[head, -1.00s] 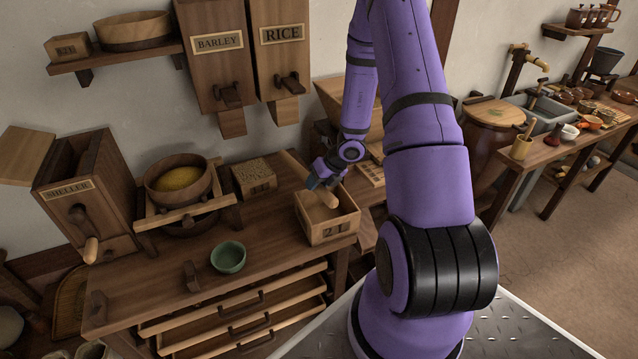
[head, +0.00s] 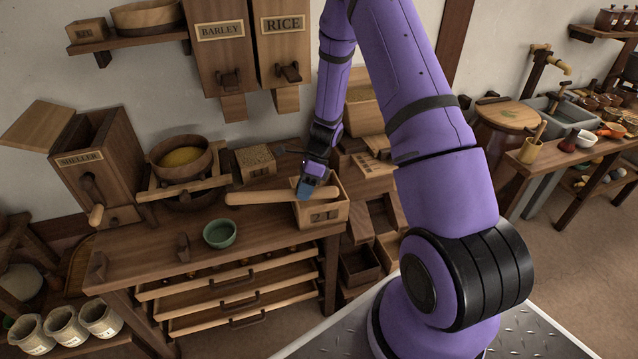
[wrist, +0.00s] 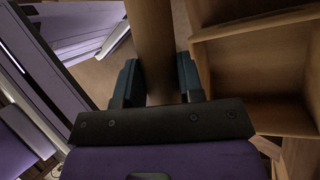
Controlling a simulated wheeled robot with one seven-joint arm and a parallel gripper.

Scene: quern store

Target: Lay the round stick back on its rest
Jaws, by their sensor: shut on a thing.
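The round stick (head: 262,197) is a plain pale wooden roller. My gripper (head: 306,191) is shut on it near its right end and holds it roughly level. The stick reaches left over the bench, above the small numbered box (head: 322,216); I cannot tell whether it touches the box rim. In the wrist view the stick (wrist: 151,40) runs between the two dark fingers (wrist: 158,82). Two short upright wooden pieces, one near the bench's middle (head: 183,248) and one at its left end (head: 97,266), look like the rest. Nothing lies across them.
A green bowl (head: 219,233) stands beside the middle upright. Slatted drawers (head: 240,295) stick out below the bench front.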

